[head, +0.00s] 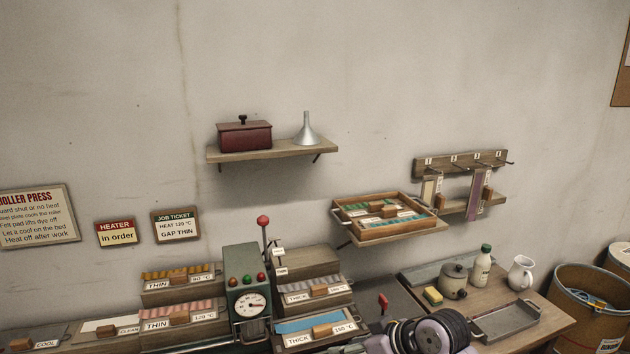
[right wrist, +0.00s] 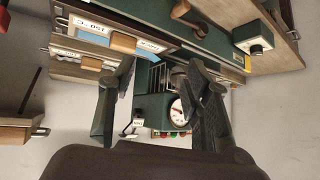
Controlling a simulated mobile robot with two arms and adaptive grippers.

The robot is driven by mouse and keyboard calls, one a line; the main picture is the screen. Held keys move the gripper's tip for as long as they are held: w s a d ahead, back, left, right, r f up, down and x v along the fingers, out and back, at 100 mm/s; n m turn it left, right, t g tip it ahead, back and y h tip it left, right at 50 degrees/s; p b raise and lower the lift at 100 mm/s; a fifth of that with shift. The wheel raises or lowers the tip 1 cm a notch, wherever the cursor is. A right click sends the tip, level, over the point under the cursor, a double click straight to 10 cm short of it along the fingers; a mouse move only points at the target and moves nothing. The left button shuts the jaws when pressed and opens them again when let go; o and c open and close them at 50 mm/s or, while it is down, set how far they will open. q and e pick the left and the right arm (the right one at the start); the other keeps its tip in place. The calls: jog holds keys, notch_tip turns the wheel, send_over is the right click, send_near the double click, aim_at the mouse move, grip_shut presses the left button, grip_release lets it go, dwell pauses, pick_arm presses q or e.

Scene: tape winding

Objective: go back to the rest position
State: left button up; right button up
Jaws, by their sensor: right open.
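My right gripper (right wrist: 158,95) shows in the right wrist view with its two dark fingers spread apart and nothing between them. Beyond the fingers is the green press box with a white dial (right wrist: 178,108), seen upside down. The same press box (head: 243,270) stands at the bottom middle of the head view, with a red-knobbed lever. A dark, rounded part of my own arm shows at the bottom of the head view, right of the press. My left gripper is in neither view.
Labelled drawers (head: 178,290) flank the press. A wall shelf (head: 270,150) holds a dark red box and a funnel. A wooden tray (head: 385,232) sits on another shelf, near a hook rack (head: 460,162). A bottle (head: 482,265), pot and jug stand on the right bench.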

jog(key=s+d+f+m+h, duration=0.2)
jog(key=s+d+f+h, duration=0.1)
jog(key=s+f, duration=0.85)
jog(key=s+d+f+m+g+h, duration=0.15)
jog(key=s+d, duration=0.35)
jog(key=s, duration=0.5)
jog(key=s+d+f+m+g+h, duration=0.1)
jog(key=s+d+f+m+h, duration=0.3)
jog(key=s, duration=0.7)
notch_tip(320, 180, down, 24)
jog(key=f+n+g+y+b, duration=0.1)
jog(key=n+y+b, duration=0.1)
jog(key=s+d+f, duration=0.2)
jog(key=s+f, duration=0.6)
jog(key=s, duration=0.1)
jog(key=s+d+f+g+b, duration=0.1)
jog(key=s+f, duration=0.7)
jog(key=f, duration=0.1)
jog(key=shift+s+d+f, duration=0.2)
jog(key=shift+s+d, duration=0.15)
jog(key=shift+d, duration=0.05)
